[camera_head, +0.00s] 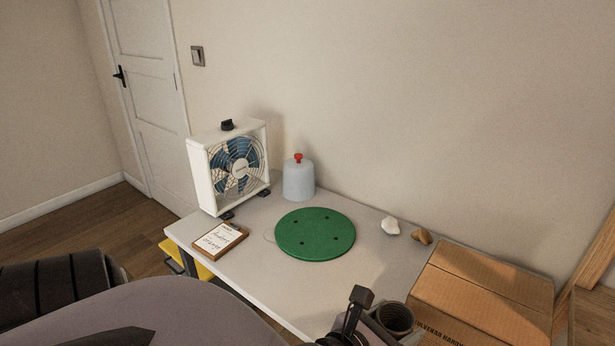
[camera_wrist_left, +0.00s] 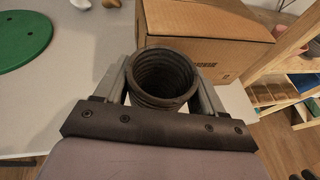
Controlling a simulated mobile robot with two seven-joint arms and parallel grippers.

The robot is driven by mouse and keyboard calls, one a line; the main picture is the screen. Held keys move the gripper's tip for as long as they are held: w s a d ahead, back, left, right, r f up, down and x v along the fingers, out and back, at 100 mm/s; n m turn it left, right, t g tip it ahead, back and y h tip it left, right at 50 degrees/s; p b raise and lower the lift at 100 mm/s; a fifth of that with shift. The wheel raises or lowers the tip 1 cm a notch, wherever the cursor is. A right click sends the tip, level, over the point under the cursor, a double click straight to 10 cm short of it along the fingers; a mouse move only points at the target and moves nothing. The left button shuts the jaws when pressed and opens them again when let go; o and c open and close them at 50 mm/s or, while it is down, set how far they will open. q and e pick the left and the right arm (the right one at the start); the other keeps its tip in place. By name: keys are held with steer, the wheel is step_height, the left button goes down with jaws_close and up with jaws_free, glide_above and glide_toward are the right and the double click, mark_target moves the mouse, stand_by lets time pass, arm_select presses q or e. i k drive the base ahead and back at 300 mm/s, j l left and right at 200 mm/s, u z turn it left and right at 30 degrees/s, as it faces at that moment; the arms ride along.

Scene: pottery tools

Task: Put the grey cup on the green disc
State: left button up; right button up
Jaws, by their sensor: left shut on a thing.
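The grey cup (camera_wrist_left: 162,76) is dark, ribbed inside and open at the top. My left gripper (camera_wrist_left: 160,92) is shut on it, one finger on each side. In the head view the cup (camera_head: 396,318) shows at the bottom, right of centre, partly hidden by my left gripper (camera_head: 378,326). The green disc (camera_head: 315,234) lies flat on the table, up and left of the cup, with small dark dots on it and nothing standing on it. In the wrist view the disc (camera_wrist_left: 22,38) is cut off at the left edge. My right gripper is in neither view.
A cardboard box (camera_head: 483,289) stands right of the cup. A white stone (camera_head: 390,226) and a brown stone (camera_head: 421,236) lie near the wall. Bare table lies between cup and disc.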

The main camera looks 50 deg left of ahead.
mark_target(315, 229)
steer(key=j, duration=1.25)
